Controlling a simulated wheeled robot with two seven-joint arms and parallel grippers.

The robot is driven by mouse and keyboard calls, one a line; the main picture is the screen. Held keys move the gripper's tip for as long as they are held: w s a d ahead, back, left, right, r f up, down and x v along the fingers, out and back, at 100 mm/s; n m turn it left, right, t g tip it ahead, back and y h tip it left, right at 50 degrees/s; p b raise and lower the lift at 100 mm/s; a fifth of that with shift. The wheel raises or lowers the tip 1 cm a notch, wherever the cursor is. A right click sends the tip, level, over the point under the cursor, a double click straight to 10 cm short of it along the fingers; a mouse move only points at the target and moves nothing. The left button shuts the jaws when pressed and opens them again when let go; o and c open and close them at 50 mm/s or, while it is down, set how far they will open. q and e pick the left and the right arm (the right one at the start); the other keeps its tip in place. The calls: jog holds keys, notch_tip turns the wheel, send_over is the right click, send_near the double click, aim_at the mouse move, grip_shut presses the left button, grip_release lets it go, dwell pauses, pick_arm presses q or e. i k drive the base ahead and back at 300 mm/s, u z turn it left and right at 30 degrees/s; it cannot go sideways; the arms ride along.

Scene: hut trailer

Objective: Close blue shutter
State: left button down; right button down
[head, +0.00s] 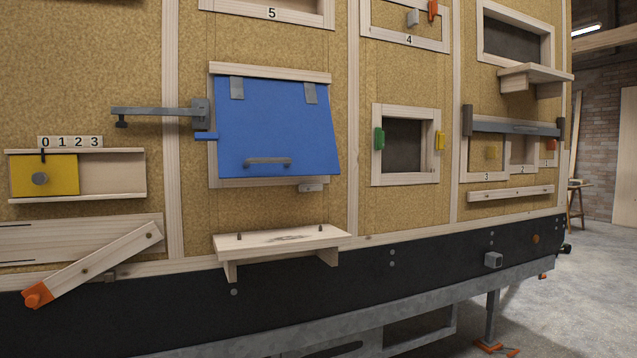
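The blue shutter (275,125) is a flat panel with a grey handle (268,161) near its bottom edge. It hangs from two grey hinges (237,88) under a wooden top rail (270,72). It covers its opening; its lower right corner flares outward, so it looks slightly tilted out, but the exact gap is hard to tell. A grey metal bar (155,112) points left from a bracket (201,114) beside the shutter, clear of the panel. A small blue tab (206,135) sits below the bracket. Neither of my grippers is in view.
A small wooden shelf (282,240) with pegs sticks out below the shutter. A yellow sliding panel (45,175) is at left, above a slanted wooden lever (95,266) with an orange end. A framed opening (405,145) with green and yellow blocks is at right. Free floor shows far right.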

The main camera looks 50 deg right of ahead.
aim_at(269, 129)
jog(key=k, duration=0.25)
jog(key=z, duration=1.5)
jog(key=i, duration=1.25)
jog(key=u, duration=1.05)
